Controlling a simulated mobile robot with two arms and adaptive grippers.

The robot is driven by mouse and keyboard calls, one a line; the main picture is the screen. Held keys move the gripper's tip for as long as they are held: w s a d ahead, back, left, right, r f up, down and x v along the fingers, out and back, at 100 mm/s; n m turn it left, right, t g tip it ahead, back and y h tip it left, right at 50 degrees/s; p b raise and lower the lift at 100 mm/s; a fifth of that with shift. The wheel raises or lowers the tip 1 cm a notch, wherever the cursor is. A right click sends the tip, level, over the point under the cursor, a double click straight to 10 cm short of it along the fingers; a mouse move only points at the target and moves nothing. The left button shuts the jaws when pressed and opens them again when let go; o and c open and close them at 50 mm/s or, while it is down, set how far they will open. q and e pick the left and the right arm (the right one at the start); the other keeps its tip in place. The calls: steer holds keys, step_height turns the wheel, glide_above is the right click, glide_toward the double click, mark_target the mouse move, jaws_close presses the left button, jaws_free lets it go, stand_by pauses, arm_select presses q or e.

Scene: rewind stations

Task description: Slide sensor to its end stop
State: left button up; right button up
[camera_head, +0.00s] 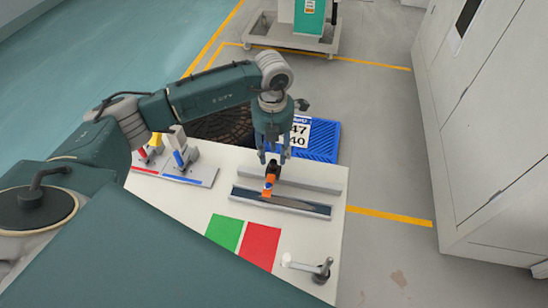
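The sensor (269,184), a small orange and dark block, stands on a long grey rail (302,206) on the white table. It sits left of the rail's middle, with free rail to its right. My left gripper (273,158) points down just above and behind the sensor. Its fingers are spread apart, with the dark top of the sensor close below or between the tips. I cannot tell whether they touch it. The end stop cannot be made out clearly. My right gripper is not in view.
A second grey bar (310,182) lies behind the rail. A green patch (224,230) and a red patch (261,246) mark the white table (190,212). A lever (322,271) stands front right, and a plate with coloured handles (190,172) at left. A blue crate (324,146) is behind.

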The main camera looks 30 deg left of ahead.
mark_target(273, 161)
arm_select(q)
step_height(273, 161, down, 5)
steer(key=shift+w+p, duration=0.15)
steer(key=shift+p, duration=0.4)
steer(key=c, duration=0.8)
jaws_close()
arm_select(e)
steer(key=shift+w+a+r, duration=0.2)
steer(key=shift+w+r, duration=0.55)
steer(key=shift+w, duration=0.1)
arm_select(q)
steer(key=shift+a, duration=0.15)
